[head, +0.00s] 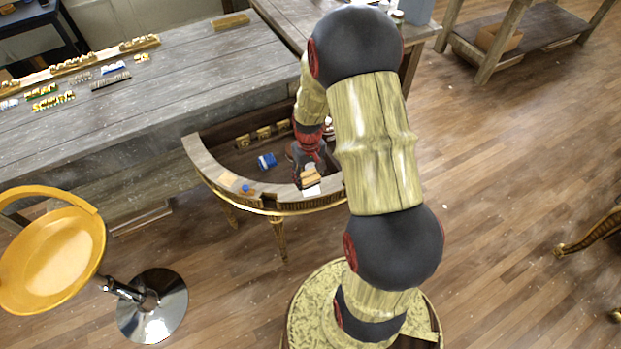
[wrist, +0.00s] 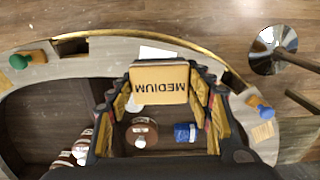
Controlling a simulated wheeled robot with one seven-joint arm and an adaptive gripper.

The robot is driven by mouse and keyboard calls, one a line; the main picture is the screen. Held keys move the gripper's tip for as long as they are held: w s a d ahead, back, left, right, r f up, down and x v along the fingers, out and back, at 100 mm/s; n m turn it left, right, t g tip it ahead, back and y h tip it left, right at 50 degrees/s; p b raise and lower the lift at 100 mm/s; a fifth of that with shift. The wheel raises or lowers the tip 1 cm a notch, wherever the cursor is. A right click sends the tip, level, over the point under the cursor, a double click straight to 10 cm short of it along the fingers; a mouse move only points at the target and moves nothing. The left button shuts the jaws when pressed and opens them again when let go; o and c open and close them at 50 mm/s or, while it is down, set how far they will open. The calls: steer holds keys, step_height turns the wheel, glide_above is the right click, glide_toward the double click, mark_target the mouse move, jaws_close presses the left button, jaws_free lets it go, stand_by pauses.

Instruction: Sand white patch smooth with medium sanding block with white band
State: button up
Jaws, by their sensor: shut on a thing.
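My gripper (head: 308,166) is shut on a tan sanding block (head: 311,178) over the front rim of the curved gilt console (head: 222,180). In the wrist view the block (wrist: 159,76) sits between the fingers and reads MEDIUM upside down. I cannot make out a white band on it. The white patch (wrist: 158,52) lies on the grey rim just beyond the block, partly covered by it. In the head view the patch (head: 311,190) shows below the block. I cannot tell whether the block touches the rim.
A blue thing (head: 267,161) lies inside the console. A blue knob (wrist: 264,110) and a tan square (wrist: 262,132) are on the rim to one side, a green knob (wrist: 20,61) on the other. A yellow stool (head: 52,255) stands at left, a grey workbench (head: 190,75) behind.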

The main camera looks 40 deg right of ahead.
steer(key=shift+r+p, duration=0.8)
steer(key=shift+r, duration=0.6)
steer(key=shift+f, duration=0.1)
